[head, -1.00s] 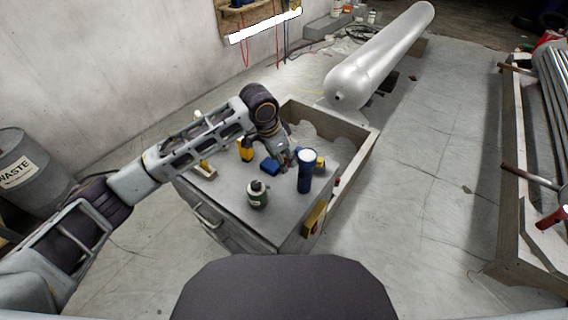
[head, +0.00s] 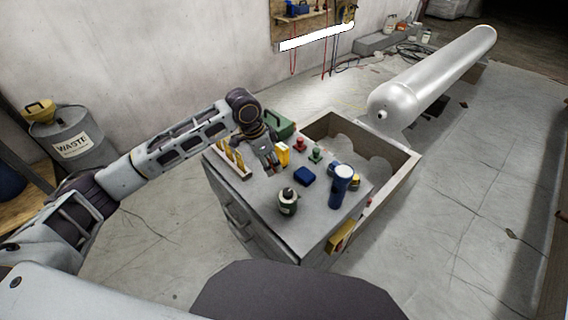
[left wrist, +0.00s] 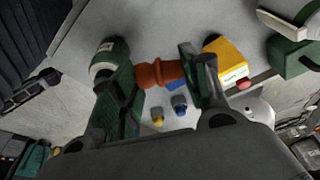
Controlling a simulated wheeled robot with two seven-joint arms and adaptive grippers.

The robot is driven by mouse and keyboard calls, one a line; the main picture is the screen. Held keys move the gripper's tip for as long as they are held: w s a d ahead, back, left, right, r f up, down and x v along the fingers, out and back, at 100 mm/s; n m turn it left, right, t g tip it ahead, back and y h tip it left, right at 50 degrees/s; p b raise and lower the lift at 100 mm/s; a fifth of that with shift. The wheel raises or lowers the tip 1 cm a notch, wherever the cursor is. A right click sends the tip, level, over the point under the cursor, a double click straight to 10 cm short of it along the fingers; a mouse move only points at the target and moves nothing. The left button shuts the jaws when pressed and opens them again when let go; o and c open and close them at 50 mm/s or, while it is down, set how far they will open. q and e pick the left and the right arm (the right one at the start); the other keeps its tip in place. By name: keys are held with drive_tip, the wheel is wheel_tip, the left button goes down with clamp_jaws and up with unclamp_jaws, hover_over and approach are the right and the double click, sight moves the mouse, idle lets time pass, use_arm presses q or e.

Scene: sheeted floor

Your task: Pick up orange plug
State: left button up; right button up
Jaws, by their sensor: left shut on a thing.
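The orange plug (left wrist: 158,73) is between the two fingers of my left gripper in the left wrist view, with a finger pad against each side. My left gripper (left wrist: 160,74) is shut on it. In the head view the left gripper (head: 268,163) hangs over the grey cabinet top (head: 262,205), just left of a yellow block (head: 283,154); the plug cannot be made out there. I cannot tell how far the plug is above the top. My right gripper is not in view.
A dark green bottle (head: 287,202), blue block (head: 304,177), blue cylinder (head: 341,186), red plug (head: 300,144) and green plug (head: 315,156) stand on the cabinet. A tool holder (head: 233,160) is at its left, a green box (head: 281,126) behind.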

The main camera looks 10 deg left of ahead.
use_arm(q)
drive_tip(key=shift+a, duration=1.2)
